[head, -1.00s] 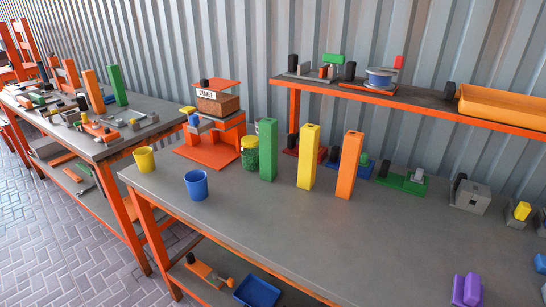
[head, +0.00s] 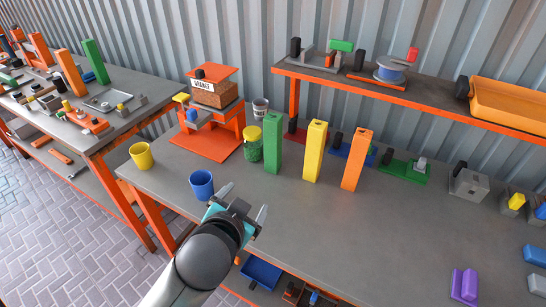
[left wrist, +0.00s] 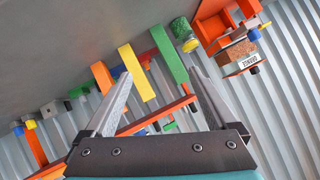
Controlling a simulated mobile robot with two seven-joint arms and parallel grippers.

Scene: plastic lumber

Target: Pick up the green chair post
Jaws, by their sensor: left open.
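The green chair post (head: 273,143) stands upright on the grey workbench, left of a yellow post (head: 315,151) and an orange post (head: 356,160). My left gripper (head: 245,207) is open and empty at the front edge of the bench, in front of the green post and apart from it. In the left wrist view the green post (left wrist: 170,55) shows beyond and between the open fingers (left wrist: 163,95), with the yellow post (left wrist: 137,73) and the orange post (left wrist: 102,77) to its left. My right gripper is not in view.
A green jar (head: 252,144) stands close beside the green post. A blue cup (head: 202,185) is left of my left gripper, and a yellow cup (head: 144,155) is farther left. An orange machine (head: 213,110) stands behind.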

